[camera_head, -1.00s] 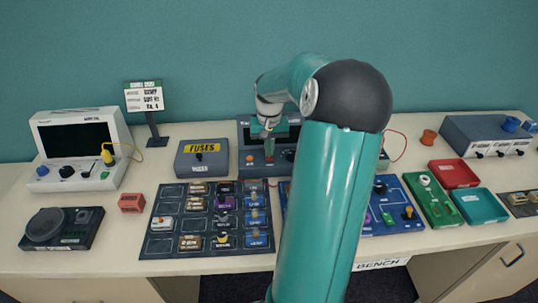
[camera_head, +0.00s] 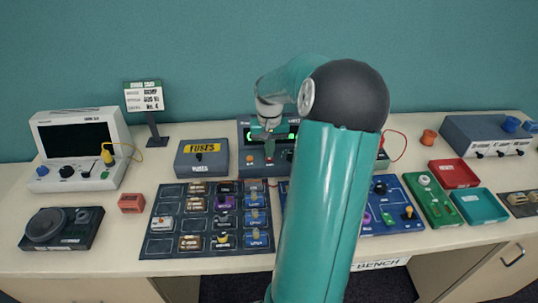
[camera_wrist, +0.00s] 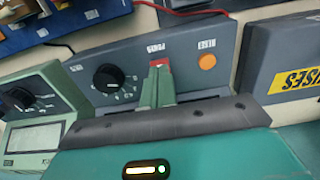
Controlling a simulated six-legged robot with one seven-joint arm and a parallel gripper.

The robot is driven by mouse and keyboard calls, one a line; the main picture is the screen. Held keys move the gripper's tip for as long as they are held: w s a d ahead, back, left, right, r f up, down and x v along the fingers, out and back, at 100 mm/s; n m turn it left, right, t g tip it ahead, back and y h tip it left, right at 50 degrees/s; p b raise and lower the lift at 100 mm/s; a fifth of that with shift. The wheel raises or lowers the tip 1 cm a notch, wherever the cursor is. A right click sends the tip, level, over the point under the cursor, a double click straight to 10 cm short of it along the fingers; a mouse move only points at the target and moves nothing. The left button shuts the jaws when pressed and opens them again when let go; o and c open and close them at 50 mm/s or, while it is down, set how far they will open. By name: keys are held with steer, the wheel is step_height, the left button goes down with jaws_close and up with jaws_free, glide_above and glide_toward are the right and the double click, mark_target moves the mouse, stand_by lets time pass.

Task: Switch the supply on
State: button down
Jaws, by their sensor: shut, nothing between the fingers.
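The supply (camera_head: 245,135) is a dark grey unit at the back of the bench, partly hidden by my arm in the head view. Its display (camera_head: 258,134) is lit green. In the wrist view its sloped panel (camera_wrist: 190,45) carries a red switch (camera_wrist: 159,64), a black knob (camera_wrist: 108,78) and a round orange part (camera_wrist: 207,62). My gripper (camera_wrist: 157,75) is shut and empty, its fingertips at the red switch and covering part of it. In the head view my gripper (camera_head: 269,152) points down at the panel. I cannot tell whether the fingertips touch the switch.
The fuses box (camera_head: 203,158) stands close to the left of the supply. A green meter (camera_wrist: 42,115) is on its other side. A board of components (camera_head: 170,232) lies in front, and a red wire (camera_head: 399,138) loops at the right. Free bench shows around the orange-red block (camera_head: 131,203).

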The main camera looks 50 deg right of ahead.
step_height(320, 180, up, 6)
steer(key=shift+r, duration=0.2)
stand_by(0.5)
steer(key=shift+a, duration=0.1)
stand_by(0.4)
steer(key=w+a+r+n+t+h, duration=0.1)
steer(key=w+a+r+n, duration=0.15)
steer(key=a, duration=0.85)
steer(key=w+a+r+n+h, duration=0.15)
steer(key=a+r, duration=0.25)
steer(key=a, duration=0.7)
steer(key=s+a+n+t+y, duration=0.1)
steer(key=s+a+n+t, duration=0.1)
steer(key=s+a, duration=0.3)
steer(key=s+a+n+t+y, duration=0.1)
steer(key=s+a, duration=0.5)
steer(key=a, duration=0.8)
steer(key=n+t, duration=0.1)
steer(key=n, duration=0.1)
steer(key=shift+s+a+r+n+t, duration=0.15)
steer(key=shift+s+r+n+t, duration=0.15)
steer(key=shift+n, duration=0.1)
steer(key=shift+y, duration=0.25)
